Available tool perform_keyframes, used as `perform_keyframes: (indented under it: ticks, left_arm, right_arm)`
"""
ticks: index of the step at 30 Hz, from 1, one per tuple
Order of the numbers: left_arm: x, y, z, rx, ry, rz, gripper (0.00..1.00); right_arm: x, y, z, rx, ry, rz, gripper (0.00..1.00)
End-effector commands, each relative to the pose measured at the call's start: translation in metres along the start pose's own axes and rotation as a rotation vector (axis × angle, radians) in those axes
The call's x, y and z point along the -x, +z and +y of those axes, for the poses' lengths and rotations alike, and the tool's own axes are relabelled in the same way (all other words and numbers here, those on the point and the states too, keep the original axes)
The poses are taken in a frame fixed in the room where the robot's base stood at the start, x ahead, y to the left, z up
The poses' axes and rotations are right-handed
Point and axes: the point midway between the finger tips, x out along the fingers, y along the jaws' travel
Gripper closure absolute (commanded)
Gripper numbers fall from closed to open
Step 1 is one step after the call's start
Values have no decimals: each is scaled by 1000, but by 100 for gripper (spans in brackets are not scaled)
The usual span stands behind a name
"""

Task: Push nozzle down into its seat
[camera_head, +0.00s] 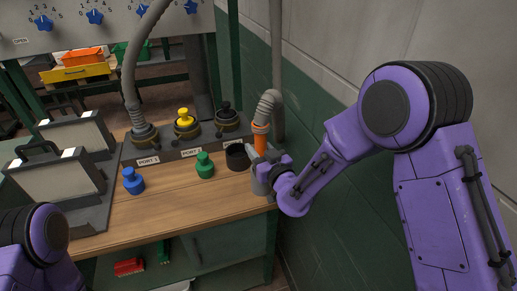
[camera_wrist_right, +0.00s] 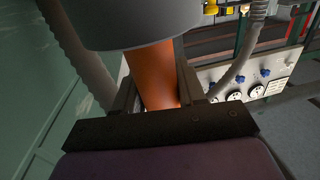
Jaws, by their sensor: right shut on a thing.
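The nozzle (camera_head: 260,140) is an orange tube on the end of a grey ribbed hose (camera_head: 268,105), near the right end of the bench. My right gripper (camera_head: 262,158) is shut on it from the right. A grey cylinder (camera_head: 261,186) stands just below the gripper at the bench edge. In the right wrist view the orange tube (camera_wrist_right: 152,75) lies between the dark fingers, and a wide grey cylinder (camera_wrist_right: 140,22) surrounds one end. How deep the tube sits is hidden. My left arm shows at lower left, but its gripper is out of the picture.
On the wooden bench (camera_head: 165,215) stand a blue plug (camera_head: 133,181), a green plug (camera_head: 204,165) and a black cup (camera_head: 237,157). Behind is a port block (camera_head: 160,153) with a hose and capped ports. Two cases (camera_head: 58,180) stand left. A green wall (camera_head: 330,225) is close on the right.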

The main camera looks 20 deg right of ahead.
Motion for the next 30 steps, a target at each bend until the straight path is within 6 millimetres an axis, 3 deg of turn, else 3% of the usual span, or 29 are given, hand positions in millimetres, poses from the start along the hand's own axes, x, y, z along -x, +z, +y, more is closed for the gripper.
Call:
perform_keyframes:
  ticks: [11, 12, 14, 15, 24, 30]
  left_arm:
    - [-7, 3, 1, 0, 0, 0, 35]
    - [-7, 3, 1, 0, 0, 0, 35]
    - [-6, 3, 1, 0, 0, 0, 35]
    - [-6, 3, 1, 0, 0, 0, 35]
    - [-8, 3, 1, 0, 0, 0, 35]
    - [-20, 8, 2, 0, 0, 0, 35]
  right_arm:
    - [0, 8, 0, 0, 0, 1, 99]
    - [0, 8, 0, 0, 0, 1, 54]
    - [0, 7, 0, 0, 0, 1, 34]
    - [0, 8, 0, 0, 0, 0, 30]
    - [3, 9, 0, 0, 0, -1, 30]
    - [42, 11, 0, 1, -1, -2, 30]
